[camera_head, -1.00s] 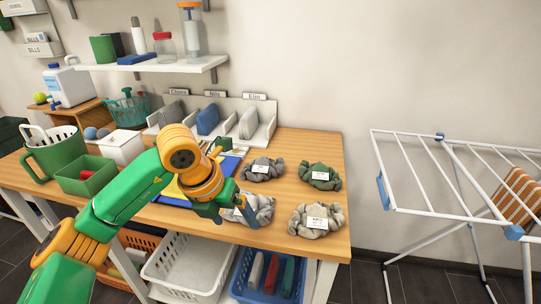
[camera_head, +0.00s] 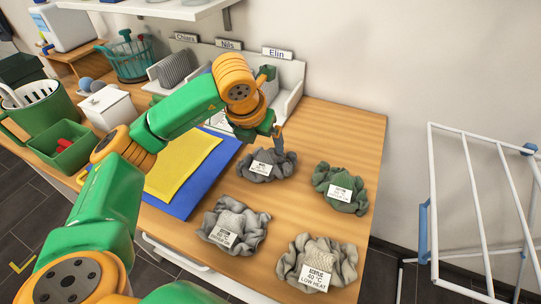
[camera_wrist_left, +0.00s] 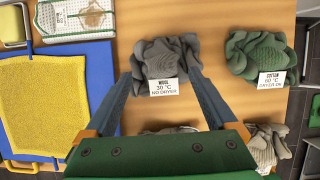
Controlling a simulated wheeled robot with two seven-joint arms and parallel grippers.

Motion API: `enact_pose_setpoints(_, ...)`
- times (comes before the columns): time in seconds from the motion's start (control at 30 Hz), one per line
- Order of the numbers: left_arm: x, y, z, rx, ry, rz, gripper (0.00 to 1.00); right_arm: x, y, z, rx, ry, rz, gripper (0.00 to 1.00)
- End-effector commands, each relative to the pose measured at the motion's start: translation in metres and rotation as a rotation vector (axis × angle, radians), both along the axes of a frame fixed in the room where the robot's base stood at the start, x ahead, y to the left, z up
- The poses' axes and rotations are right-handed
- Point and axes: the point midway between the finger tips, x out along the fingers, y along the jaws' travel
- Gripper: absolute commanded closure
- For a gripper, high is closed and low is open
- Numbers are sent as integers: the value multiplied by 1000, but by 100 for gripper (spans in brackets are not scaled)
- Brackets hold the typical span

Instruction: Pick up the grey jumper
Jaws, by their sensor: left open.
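A dark grey crumpled garment (camera_head: 262,172) lies on the wooden table. Its white label reads WOOL 30 °C NO DRYER in the left wrist view (camera_wrist_left: 157,52). My left gripper (camera_head: 277,142) is open just above and behind it. In the left wrist view, the open fingers (camera_wrist_left: 161,76) stand on either side of the garment and its label. I cannot tell whether they touch it. A lighter grey garment (camera_head: 243,218) lies nearer, to the left. My right gripper is not in view.
A green garment (camera_head: 338,184) and a ribbed grey-beige garment (camera_head: 325,258) lie to the right. A yellow cloth on a blue board (camera_head: 213,183) lies to the left. Name-labelled racks (camera_head: 292,82) stand behind. A white drying rack (camera_head: 433,190) stands off the table's right side.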

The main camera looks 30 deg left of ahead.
Motion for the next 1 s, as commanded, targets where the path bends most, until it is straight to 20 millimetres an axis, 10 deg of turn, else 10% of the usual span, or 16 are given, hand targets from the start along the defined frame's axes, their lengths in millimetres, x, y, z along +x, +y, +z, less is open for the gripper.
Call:
enact_pose_setpoints(0.43, 15, -1, -34, -1, 0, -1, 12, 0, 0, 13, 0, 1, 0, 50)
enact_pose_setpoints(0.77, 15, -1, -34, -1, 1, -1, 100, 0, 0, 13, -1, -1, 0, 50)
enact_pose_setpoints(1.0, 15, -1, -34, -1, 0, -1, 100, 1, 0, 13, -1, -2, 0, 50)
